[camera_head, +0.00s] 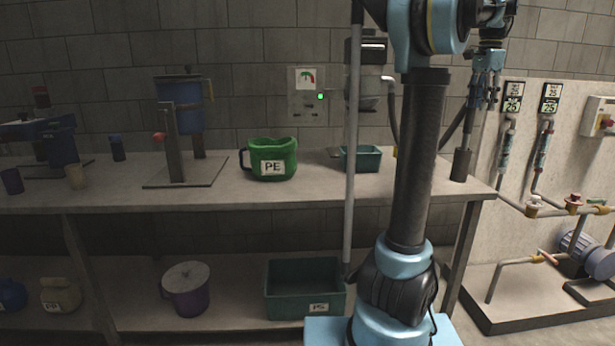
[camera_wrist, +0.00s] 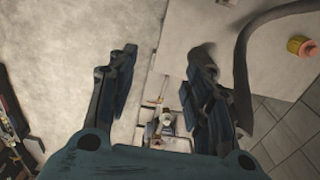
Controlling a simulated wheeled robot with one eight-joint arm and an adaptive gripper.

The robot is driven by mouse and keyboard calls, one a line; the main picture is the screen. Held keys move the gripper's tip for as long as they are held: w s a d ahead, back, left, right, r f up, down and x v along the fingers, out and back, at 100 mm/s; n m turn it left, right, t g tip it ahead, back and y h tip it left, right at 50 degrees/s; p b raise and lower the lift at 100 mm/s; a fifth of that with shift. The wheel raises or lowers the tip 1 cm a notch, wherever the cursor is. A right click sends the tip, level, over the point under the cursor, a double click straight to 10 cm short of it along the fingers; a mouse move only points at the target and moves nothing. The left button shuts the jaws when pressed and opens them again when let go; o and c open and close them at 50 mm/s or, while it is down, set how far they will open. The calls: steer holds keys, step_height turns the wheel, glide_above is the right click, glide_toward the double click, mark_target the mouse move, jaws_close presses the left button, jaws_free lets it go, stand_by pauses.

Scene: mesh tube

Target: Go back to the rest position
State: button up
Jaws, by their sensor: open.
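My gripper (camera_head: 483,88) hangs at the upper right in the head view, fingers pointing down, above the right end of the workbench and apart from it. In the wrist view my gripper (camera_wrist: 163,72) has its two dark fingers spread with a clear gap and nothing between them. My blue and black arm stands upright in front of the bench, bent over at the top.
A workbench (camera_head: 220,198) carries a green PE container (camera_head: 272,160), a small teal tray (camera_head: 361,160) and a blue device on a stand (camera_head: 180,115). A teal crate (camera_head: 305,290) and a purple lidded pot (camera_head: 186,290) sit on the lower shelf. Pipes and valves (camera_head: 572,208) stand at the right.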

steer(key=s+a+f+n+t, duration=0.1)
steer(key=s+a+f+n, duration=0.3)
steer(key=a+f, duration=0.5)
steer(key=s+a+f+n, duration=0.4)
steer(key=a+f, duration=0.2)
steer(key=a, duration=0.8)
steer(key=s+a+f+n, duration=0.4)
steer(key=s+a+f, duration=0.2)
steer(key=f, duration=0.6)
steer(key=s+a+f+n+t, duration=0.1)
steer(key=s+a+f+n, duration=0.4)
steer(key=s+f, duration=0.4)
step_height(320, 180, down, 3)
steer(key=shift+a+r, duration=0.15)
steer(key=shift+a, duration=0.4)
steer(key=shift+s, duration=0.1)
steer(key=shift+w+f, duration=0.2)
steer(key=shift+w, duration=0.25)
